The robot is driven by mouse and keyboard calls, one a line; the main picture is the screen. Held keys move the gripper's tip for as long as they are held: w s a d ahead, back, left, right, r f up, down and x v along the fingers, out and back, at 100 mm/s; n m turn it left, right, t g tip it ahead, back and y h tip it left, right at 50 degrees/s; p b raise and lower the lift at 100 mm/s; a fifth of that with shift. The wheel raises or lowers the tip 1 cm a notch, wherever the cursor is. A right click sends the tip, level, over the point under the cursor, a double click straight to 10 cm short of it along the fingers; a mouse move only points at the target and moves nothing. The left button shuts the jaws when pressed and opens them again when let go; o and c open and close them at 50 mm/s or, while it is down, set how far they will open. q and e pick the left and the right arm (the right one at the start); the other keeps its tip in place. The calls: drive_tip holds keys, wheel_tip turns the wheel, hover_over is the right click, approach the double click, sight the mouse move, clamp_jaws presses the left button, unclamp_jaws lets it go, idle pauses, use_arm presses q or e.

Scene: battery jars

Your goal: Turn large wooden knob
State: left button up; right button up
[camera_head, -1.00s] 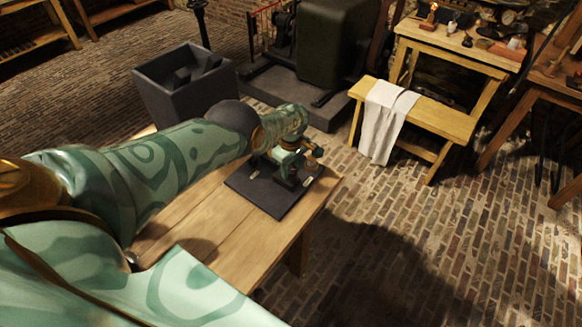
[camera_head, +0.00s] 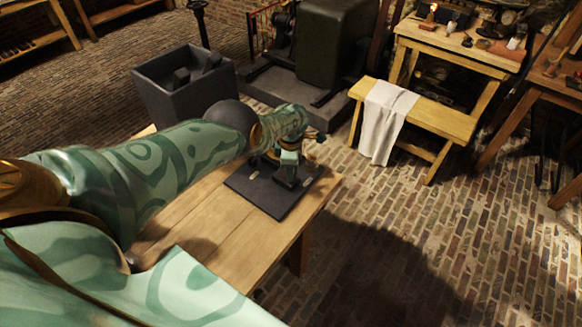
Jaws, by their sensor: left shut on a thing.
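My left gripper (camera_head: 290,162) is over the dark base plate (camera_head: 258,194) at the far right end of the wooden table. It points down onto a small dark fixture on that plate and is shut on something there. The large wooden knob cannot be made out clearly; my wrist and fingers cover the top of the fixture. My right gripper is out of view.
The wooden table (camera_head: 228,248) is bare in front of the plate. A dark open bin (camera_head: 165,100) stands behind it. A wooden bench (camera_head: 440,118) with a white cloth (camera_head: 384,122) stands behind right. Brick floor lies clear to the right.

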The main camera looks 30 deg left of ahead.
use_arm(q)
drive_tip(key=shift+w+a+r, duration=0.1)
drive_tip(key=shift+r, duration=0.05)
idle(0.3)
drive_tip(key=o, duration=0.8)
drive_tip(key=shift+o, duration=0.9)
wheel_tip(320, 180, up, 16)
drive_tip(key=p, duration=1.4)
drive_tip(key=shift+p, duration=0.3)
